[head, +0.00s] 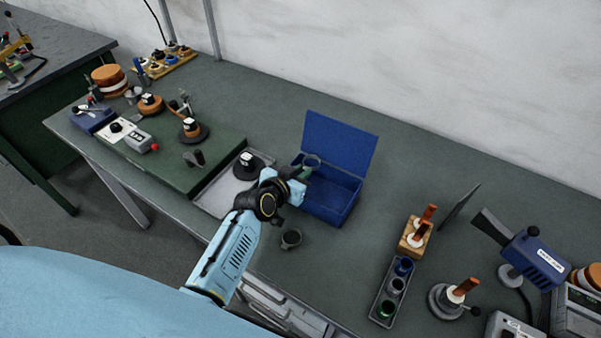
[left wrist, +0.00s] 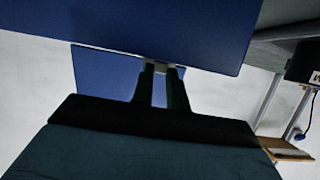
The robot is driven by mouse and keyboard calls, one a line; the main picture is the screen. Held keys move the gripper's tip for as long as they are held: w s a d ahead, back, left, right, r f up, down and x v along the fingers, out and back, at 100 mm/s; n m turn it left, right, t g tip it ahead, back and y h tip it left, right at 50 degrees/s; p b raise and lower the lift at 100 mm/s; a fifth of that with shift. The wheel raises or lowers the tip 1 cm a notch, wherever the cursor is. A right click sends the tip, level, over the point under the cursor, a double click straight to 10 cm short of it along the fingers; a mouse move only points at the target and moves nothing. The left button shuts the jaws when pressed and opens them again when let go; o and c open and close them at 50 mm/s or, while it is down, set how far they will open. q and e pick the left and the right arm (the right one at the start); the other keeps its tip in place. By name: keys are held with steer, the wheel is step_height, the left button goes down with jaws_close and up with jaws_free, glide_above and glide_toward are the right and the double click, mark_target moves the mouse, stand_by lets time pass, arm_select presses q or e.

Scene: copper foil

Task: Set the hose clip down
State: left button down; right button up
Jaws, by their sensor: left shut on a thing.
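My left gripper (head: 304,174) is shut on the hose clip (head: 312,160), a small dark ring that shows at the fingertips. It holds the clip at the left side of the open blue box (head: 343,204), near the raised lid (head: 340,143). I cannot tell whether the clip touches the box. In the left wrist view, the two dark fingers (left wrist: 162,72) are close together with a small greyish piece at their tips, and blue panels (left wrist: 160,30) fill the space above and behind. My right gripper is in neither view.
A shallow grey tray (head: 212,200) lies left of the box, beside a green mat (head: 190,172) with several tools. A dark round part (head: 291,239) stands in front of the box. A holder with cups (head: 379,308) and a wooden block (head: 407,245) stand to the right.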

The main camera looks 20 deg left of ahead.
arm_select(q)
steer(key=shift+f, duration=0.1)
steer(key=c, duration=1.4)
jaws_free()
steer(key=shift+r, duration=0.25)
steer(key=p+v, duration=0.1)
steer(key=v, duration=1.1)
steer(key=shift+f, duration=0.15)
